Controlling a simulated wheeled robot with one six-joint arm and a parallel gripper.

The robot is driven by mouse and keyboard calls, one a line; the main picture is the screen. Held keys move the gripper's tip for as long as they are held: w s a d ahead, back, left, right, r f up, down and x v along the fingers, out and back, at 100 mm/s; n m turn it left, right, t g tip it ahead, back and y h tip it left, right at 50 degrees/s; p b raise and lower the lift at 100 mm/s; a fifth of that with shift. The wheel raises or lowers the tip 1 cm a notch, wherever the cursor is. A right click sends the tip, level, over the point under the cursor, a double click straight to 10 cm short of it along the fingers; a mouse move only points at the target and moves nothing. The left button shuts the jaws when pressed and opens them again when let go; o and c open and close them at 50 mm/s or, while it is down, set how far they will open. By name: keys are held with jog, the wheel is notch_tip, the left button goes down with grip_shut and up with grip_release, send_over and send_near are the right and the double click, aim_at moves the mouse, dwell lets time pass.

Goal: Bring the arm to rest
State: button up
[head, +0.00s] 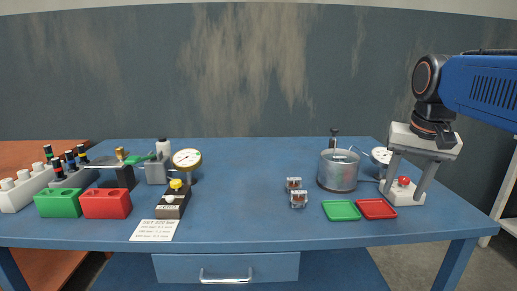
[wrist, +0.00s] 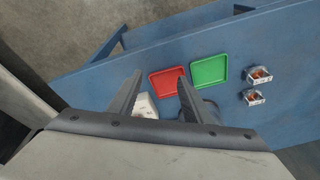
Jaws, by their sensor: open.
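My gripper (head: 407,170) hangs at the right end of the blue table in the head view, pointing down. Its two fingers stand apart with nothing between them that they hold. In the wrist view my gripper (wrist: 155,95) also shows open, above the table's edge. A white box with a red button (head: 403,190) is below and behind the fingers in the head view. My blue arm reaches in from the right edge.
A green tray (head: 341,210) and a red tray (head: 377,209) lie near the gripper. A metal pot (head: 338,171), a gauge (head: 382,156) and two small clear-sided blocks (head: 298,199) stand nearby. Green (head: 58,203) and red (head: 106,204) blocks are at left.

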jog(key=s+a+f+n+t, duration=0.1)
jog(key=s+a+f+n, duration=0.1)
jog(key=s+f, duration=0.5)
jog(key=s+a+f+n+t, duration=0.1)
jog(key=s+a+f+n, duration=0.1)
jog(key=s+f, duration=0.5)
notch_tip(320, 180, down, 5)
jog(key=shift+s+a+f+n, duration=0.2)
jog(key=shift+s+a+n, duration=0.1)
jog(key=shift+a+n, duration=0.15)
